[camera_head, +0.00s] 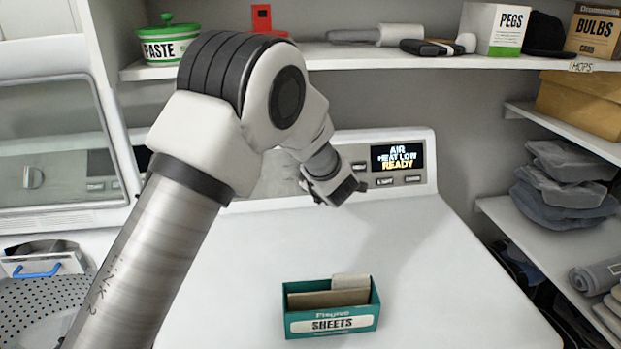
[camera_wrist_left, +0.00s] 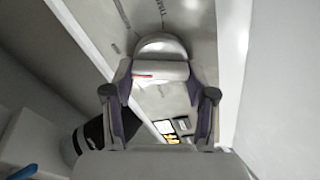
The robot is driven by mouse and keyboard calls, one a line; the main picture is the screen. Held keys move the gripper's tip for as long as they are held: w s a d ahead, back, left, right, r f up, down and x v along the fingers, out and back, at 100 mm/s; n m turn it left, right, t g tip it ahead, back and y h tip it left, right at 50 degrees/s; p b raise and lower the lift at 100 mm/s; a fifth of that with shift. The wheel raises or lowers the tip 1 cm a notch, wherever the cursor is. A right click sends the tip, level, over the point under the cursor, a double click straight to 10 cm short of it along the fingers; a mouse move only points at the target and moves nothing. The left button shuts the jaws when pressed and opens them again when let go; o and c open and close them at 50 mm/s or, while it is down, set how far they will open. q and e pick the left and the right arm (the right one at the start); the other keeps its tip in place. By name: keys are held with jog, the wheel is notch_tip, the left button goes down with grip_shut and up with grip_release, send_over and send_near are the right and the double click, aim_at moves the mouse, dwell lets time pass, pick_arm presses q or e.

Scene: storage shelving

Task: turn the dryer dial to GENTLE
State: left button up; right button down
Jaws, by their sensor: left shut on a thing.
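The white dryer (camera_head: 400,250) stands in the middle with its control panel at the back. Its lit display (camera_head: 397,157) reads AIR, HEAT LOW, READY. My left arm reaches in from the left, and my left gripper (camera_head: 333,184) is at the panel, left of the display. The arm and gripper hide the dial in the head view. In the left wrist view the pale round dial (camera_wrist_left: 160,46) lies between the two fingertips of my left gripper (camera_wrist_left: 160,75), which is shut on it. Some panel print shows there, but I cannot read the dial's setting. My right gripper is not in view.
A green SHEETS box (camera_head: 332,322) stands on the dryer top, which is otherwise clear. Above, a shelf (camera_head: 350,62) holds a PASTE tub (camera_head: 168,48), a PEGS box (camera_head: 495,30) and other items. Another machine with a dial (camera_head: 33,177) is at left. Folded cloths (camera_head: 565,190) lie at right.

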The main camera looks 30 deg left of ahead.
pick_arm(q)
jog(key=n+b, duration=0.3)
jog(key=n, duration=0.2)
jog(key=shift+g, duration=0.3)
jog(key=shift+r+n+b, duration=0.1)
jog(key=shift+n+b, duration=1)
jog(key=shift+n, duration=0.6)
jog(key=o, duration=1.1)
jog(key=shift+o, duration=0.3)
jog(key=shift+w+a+f, duration=0.15)
jog(key=shift+f, duration=0.1)
jog(key=v, duration=1.2)
